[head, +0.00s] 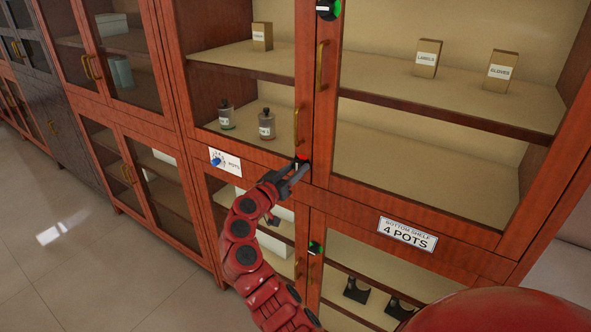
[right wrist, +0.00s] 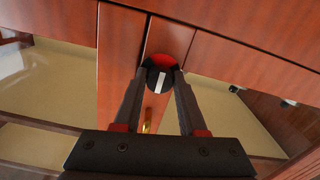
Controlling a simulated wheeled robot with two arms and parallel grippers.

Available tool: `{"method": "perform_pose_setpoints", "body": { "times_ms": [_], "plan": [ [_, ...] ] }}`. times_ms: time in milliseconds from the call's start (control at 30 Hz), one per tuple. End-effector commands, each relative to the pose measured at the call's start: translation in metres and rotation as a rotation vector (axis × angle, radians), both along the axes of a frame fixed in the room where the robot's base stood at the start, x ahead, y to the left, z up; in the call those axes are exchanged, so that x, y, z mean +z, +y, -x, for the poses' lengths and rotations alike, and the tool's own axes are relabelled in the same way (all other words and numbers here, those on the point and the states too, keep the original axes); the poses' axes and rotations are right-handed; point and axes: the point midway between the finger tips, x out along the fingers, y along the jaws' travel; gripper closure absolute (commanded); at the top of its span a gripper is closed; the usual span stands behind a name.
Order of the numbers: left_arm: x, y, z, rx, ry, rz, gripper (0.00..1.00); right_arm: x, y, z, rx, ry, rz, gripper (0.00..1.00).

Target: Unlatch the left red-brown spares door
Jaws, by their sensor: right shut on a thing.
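The red-brown cabinet's upper left glass door (head: 243,152) stands closed, with a brass handle (head: 296,125) on its right stile. A round black latch knob with a red part (head: 303,160) sits at the bottom of this door's right side. In the right wrist view, the knob (right wrist: 161,74) shows red on top and a white bar. My right gripper (head: 297,172) is shut on this knob, one finger on each side; it also shows in the right wrist view (right wrist: 160,85). My left gripper is not in view.
Other round latches with green show at the top (head: 327,9) and on the lower doors (head: 315,248). The upper right door has its own handle (head: 321,66). A "4 POTS" sign (head: 407,233) is on the rail. Bottles and boxes stand behind glass. Open floor (head: 70,240) lies left.

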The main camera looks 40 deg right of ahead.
Motion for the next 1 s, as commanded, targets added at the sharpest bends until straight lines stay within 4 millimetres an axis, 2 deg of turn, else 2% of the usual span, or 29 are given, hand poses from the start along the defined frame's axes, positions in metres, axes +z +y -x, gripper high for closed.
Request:
{"method": "perform_pose_setpoints", "body": {
  "times_ms": [267, 567, 1000],
  "plan": [
    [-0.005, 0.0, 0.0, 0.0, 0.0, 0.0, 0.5, -0.001, 0.0, 0.0, 0.0, 0.108, 0.046, 1.0],
    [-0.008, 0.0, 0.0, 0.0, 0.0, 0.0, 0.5, 0.0, 0.0, 0.0, 0.0, 0.349, 0.145, 1.0],
    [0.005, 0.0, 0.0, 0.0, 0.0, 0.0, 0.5, 0.003, 0.001, 0.0, 0.002, 0.737, 0.307, 1.0]
  ]
}}
